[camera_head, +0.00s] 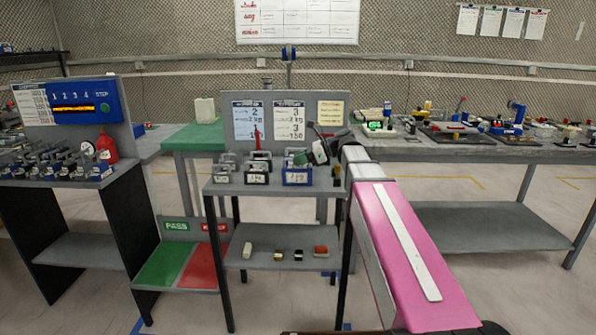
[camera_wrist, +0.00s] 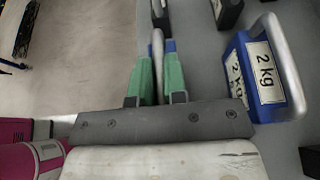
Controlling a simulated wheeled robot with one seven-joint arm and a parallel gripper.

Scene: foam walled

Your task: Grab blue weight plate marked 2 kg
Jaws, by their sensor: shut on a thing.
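The blue weight (camera_wrist: 262,75), with a white label reading 2 kg and a pale metal handle, is at the right in the wrist view. In the head view a blue block (camera_head: 297,177) with a label too small to read sits at the right of the small grey table. What the bar belongs to is mostly hidden. The blue weight is to the right of the fingers, apart from them. In the head view my gripper (camera_head: 318,150) is above the table's right side.
Black weights (camera_head: 257,173) stand beside the blue block on the grey table (camera_head: 222,190). A dark block (camera_wrist: 227,14) is near the fingertips in the wrist view. A panel with posters (camera_head: 290,120) rises behind the table. A lower shelf (camera_head: 258,263) holds small blocks.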

